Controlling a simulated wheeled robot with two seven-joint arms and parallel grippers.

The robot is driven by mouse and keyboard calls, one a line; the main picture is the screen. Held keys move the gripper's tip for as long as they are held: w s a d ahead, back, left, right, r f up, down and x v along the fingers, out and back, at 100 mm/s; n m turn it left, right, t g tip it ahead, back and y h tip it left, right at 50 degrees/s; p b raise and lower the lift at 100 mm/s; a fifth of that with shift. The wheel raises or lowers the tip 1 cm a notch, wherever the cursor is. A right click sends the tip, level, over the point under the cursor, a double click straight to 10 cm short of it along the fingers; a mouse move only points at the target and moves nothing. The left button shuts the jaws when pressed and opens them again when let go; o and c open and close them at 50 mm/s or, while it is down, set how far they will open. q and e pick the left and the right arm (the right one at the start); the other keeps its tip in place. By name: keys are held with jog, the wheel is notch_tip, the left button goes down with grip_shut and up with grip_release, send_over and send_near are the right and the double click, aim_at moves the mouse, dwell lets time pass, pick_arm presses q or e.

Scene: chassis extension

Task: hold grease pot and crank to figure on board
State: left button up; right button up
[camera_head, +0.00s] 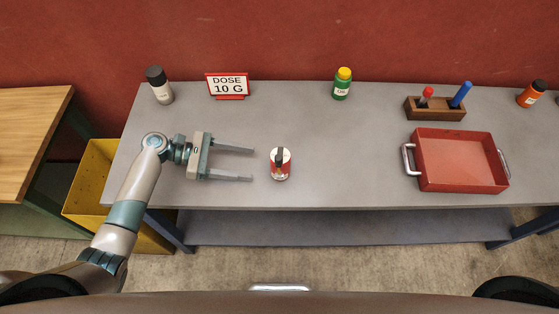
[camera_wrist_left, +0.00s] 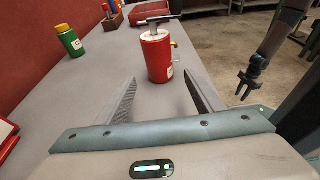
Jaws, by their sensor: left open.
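The grease pot (camera_head: 280,168) is a red can with a white label, upright on the grey table, with a dark crank handle on top. It also shows in the left wrist view (camera_wrist_left: 157,62), where the crank bar (camera_wrist_left: 157,20) lies across its top. My left gripper (camera_head: 252,166) is open and empty, its fingers pointing at the pot from the left; the pot stands just beyond the fingertips. The board (camera_head: 228,82) at the table's back reads "DOSE 10 G". My right gripper (camera_wrist_left: 246,84) hangs at the right of the left wrist view, too small to read.
A dark-capped bottle (camera_head: 159,86) and a green bottle with yellow cap (camera_head: 341,88) stand at the back. A wooden holder (camera_head: 435,110) holds red and blue items. A red tray (camera_head: 460,165) lies right; an orange bottle (camera_head: 531,95) is behind it. The table between pot and tray is clear.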

pick_arm(q)
jog(key=shift+w+d+f, duration=0.1)
jog(key=shift+b+x, duration=0.35)
jog(key=shift+x, duration=0.45)
jog(key=b+x, duration=0.1)
jog(key=x, duration=0.3)
jog(key=shift+b, duration=0.3)
jog(key=x, duration=0.2)
jog(key=shift+d+p, duration=0.3)
jog(key=shift+p, duration=0.05)
jog(key=shift+x, duration=0.8)
pick_arm(e)
jog(key=shift+f, duration=0.75)
pick_arm(q)
jog(key=c, duration=0.8)
jog(key=shift+o, duration=0.2)
pick_arm(e)
jog(key=shift+o, duration=0.4)
